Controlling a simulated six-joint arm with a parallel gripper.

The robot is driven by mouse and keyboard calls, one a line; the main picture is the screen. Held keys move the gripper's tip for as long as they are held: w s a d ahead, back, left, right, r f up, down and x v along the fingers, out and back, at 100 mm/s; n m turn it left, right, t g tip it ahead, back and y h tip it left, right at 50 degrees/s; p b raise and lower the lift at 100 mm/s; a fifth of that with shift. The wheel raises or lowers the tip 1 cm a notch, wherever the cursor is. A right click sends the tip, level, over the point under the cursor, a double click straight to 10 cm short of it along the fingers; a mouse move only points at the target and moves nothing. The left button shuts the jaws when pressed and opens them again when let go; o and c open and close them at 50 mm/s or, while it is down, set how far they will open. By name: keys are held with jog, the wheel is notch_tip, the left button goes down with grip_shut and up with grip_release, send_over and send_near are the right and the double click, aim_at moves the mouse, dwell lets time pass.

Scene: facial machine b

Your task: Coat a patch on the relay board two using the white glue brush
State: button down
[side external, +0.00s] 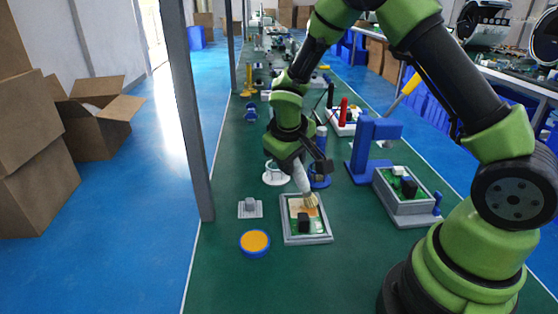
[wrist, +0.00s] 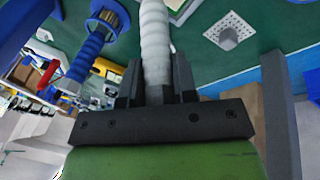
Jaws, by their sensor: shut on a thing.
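My gripper (side external: 304,166) is shut on the white glue brush (side external: 301,181). The ribbed white handle also shows between the jaws in the wrist view (wrist: 154,42). The brush points down, slightly tilted, with its tan bristles at or just above a relay board (side external: 293,226) in a grey tray (side external: 307,240). I cannot tell whether the bristles touch it. This board is green with a tan area under the bristles and a black block. A second green board (side external: 402,181) sits in a grey tray to the right. No label shows which is board two.
A blue stand (side external: 369,148) rises at right. A grey perforated plate (side external: 250,209) and an orange-topped blue disc (side external: 255,242) lie left. A grey post (side external: 188,110) borders the table.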

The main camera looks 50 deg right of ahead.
jog(key=shift+s+d, duration=0.6)
jog(key=shift+w+a, duration=2.25)
notch_tip(320, 180, up, 8)
jog(key=shift+a, duration=0.2)
jog(key=shift+w, duration=0.1)
jog(key=c, duration=1.5)
grip_release()
grip_shut()
